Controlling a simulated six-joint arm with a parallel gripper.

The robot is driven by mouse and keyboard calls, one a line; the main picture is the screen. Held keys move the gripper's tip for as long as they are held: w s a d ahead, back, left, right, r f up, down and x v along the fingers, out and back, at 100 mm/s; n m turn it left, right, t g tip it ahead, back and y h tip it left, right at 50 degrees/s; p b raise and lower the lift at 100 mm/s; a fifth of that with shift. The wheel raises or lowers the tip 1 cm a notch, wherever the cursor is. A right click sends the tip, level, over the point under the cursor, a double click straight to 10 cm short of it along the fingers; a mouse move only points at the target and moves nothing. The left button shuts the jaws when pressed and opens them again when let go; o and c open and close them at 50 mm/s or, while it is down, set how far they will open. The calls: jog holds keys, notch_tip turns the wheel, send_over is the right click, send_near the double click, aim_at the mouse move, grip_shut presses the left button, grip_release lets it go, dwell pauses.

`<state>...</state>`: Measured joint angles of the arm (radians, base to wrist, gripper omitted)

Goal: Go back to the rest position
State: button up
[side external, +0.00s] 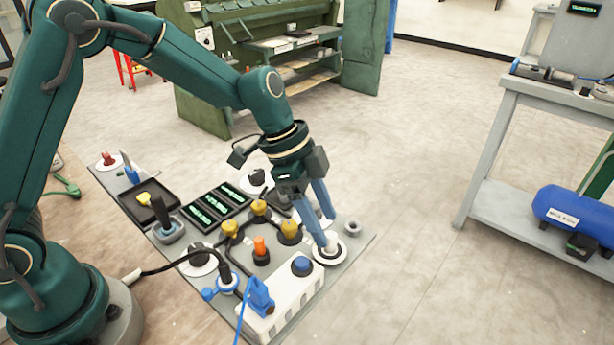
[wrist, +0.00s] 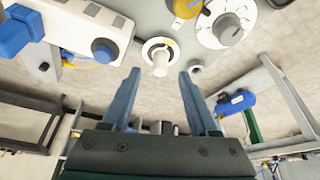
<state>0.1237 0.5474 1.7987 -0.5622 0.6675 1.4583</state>
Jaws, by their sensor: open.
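My gripper (side external: 325,230) points down over the right front part of the grey control panel (side external: 355,243). Its two blue fingers are apart with nothing between them that I can see held. In the wrist view the open fingers (wrist: 160,74) stand either side of a white knob (wrist: 160,69) on a round white dial, which lies just beyond the tips. In the side view the same dial (side external: 329,257) is right below the fingers, and one finger partly hides its knob. I cannot tell whether a finger touches the knob.
Yellow knobs (side external: 290,230), an orange knob (side external: 260,245) and a white box with a blue button (side external: 302,265) stand close by. A blue plug (side external: 260,296) with a cable is at the front. A workbench (side external: 540,95) stands right; the floor between is clear.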

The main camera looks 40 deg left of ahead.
jog(key=shift+a+r, duration=0.2)
jog(key=shift+r, duration=0.3)
jog(key=s+a+r+n+t+y, duration=0.1)
jog(key=s+a+r+t, duration=0.15)
jog(key=r, duration=0.35)
jog(key=s+a+r+n+t, duration=0.1)
jog(key=s+a+r, duration=0.1)
jog(key=s+r, duration=0.35)
jog(key=s+a+f+n+y, duration=0.2)
jog(key=s+a+n, duration=0.3)
jog(key=s+n, duration=0.4)
jog(key=shift+s+a+f+n+y, duration=0.25)
jog(key=shift+s+a+n+y, duration=0.25)
jog(key=shift+n, duration=0.6)
